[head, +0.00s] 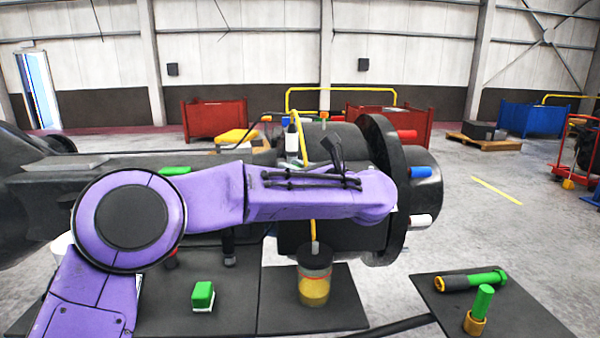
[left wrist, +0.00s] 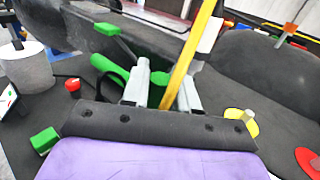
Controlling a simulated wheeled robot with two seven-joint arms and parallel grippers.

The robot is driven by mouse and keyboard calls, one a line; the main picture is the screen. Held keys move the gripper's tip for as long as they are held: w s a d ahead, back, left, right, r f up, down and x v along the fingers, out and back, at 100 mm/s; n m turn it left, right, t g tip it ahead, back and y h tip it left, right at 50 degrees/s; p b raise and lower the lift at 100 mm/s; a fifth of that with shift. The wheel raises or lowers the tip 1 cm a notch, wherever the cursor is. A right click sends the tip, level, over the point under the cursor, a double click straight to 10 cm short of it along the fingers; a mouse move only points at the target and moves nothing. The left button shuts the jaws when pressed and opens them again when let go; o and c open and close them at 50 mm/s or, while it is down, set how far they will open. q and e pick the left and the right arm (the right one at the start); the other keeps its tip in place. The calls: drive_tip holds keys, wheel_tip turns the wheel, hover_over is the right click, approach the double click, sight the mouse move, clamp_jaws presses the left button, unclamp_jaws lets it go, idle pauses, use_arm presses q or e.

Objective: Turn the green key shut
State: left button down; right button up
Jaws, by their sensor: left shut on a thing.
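My left gripper (left wrist: 166,78) shows in the left wrist view, its two pale fingers closed about a green part, the green key (left wrist: 160,78). More green, a rounded piece (left wrist: 110,68), shows just left of the fingers; whether it belongs to the same key is hidden. A yellow strip (left wrist: 193,50) crosses the view between the fingers. In the head view my purple left arm reaches across the dark casting (head: 300,235), and the fingers and the held key are hidden by the arm. My right gripper is not in view.
A green block (head: 203,295) and a yellow-filled jar (head: 314,285) stand on dark plates in front. A right-hand plate holds a green-ended dark cylinder (head: 470,281) and a green peg in a brass base (head: 480,310). A round flange (head: 385,140) with coloured pegs stands right. Open floor lies farther right.

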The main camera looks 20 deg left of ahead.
use_arm(q)
drive_tip(key=c, duration=1)
unclamp_jaws()
drive_tip(key=shift+s+d, duration=0.1)
drive_tip(key=shift+d, duration=0.25)
drive_tip(key=b+v, duration=0.2)
drive_tip(key=v, duration=0.8)
drive_tip(key=shift+b, duration=0.3)
drive_tip(key=shift+a, duration=0.1)
